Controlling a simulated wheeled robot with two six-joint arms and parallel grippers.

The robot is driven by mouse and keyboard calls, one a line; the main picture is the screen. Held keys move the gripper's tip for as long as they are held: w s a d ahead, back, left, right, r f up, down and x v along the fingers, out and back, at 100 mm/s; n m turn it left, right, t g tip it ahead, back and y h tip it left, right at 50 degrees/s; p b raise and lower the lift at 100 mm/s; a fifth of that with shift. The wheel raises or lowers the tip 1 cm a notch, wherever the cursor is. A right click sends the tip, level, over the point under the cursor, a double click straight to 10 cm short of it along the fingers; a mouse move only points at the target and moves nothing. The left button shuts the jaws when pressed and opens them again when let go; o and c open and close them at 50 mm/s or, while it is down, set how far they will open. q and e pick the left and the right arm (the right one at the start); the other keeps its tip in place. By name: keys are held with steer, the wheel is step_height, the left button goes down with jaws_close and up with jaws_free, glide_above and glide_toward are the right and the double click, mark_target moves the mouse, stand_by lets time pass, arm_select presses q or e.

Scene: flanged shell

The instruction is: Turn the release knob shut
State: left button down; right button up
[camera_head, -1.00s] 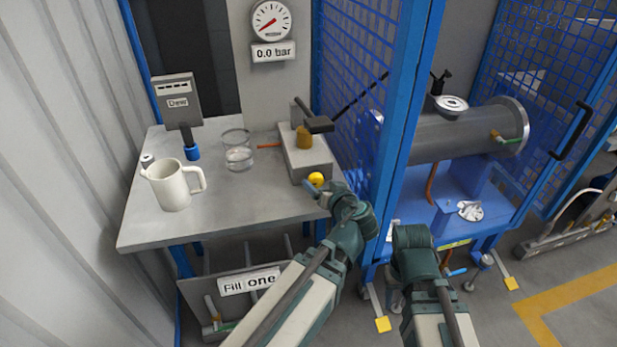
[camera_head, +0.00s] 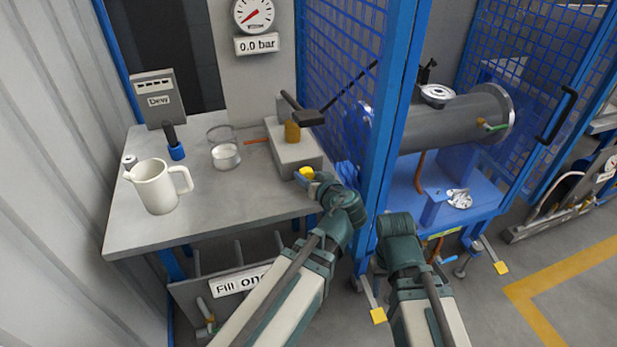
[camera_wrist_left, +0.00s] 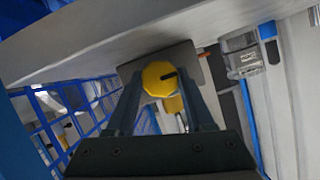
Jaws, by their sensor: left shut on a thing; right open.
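The release knob (camera_head: 306,172) is a small yellow knob low on the front of the grey pump block (camera_head: 292,150) at the table's right side. My left gripper (camera_head: 308,180) is shut on it. In the left wrist view the knob (camera_wrist_left: 158,78) is a faceted yellow piece with a dark mark at its right, held between the two fingers of my left gripper (camera_wrist_left: 160,95). In the head view the fingers partly cover the knob. My right arm shows at the lower right, but its jaws are hidden behind its own wrist.
The dial gauge (camera_head: 254,12) reads 0.0 bar. A blue mesh cage post (camera_head: 385,130) rises just right of my left wrist.

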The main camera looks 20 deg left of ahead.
arm_select(q)
steer(key=shift+w+d+f+m+g+y+b, duration=0.15)
steer(key=shift+m+y+b, duration=0.15)
steer(key=shift+m, duration=0.2)
steer(key=shift+w+f+m+g+y+b, duration=0.1)
steer(key=shift+m+g+y+b, duration=0.15)
steer(key=shift+m, duration=0.25)
steer(key=shift+s+r+m+y+b, duration=0.15)
steer(key=shift+m+y+b, duration=0.55)
steer(key=shift+m, duration=0.3)
steer(key=shift+c, duration=1.6)
jaws_free()
steer(key=shift+o, duration=0.2)
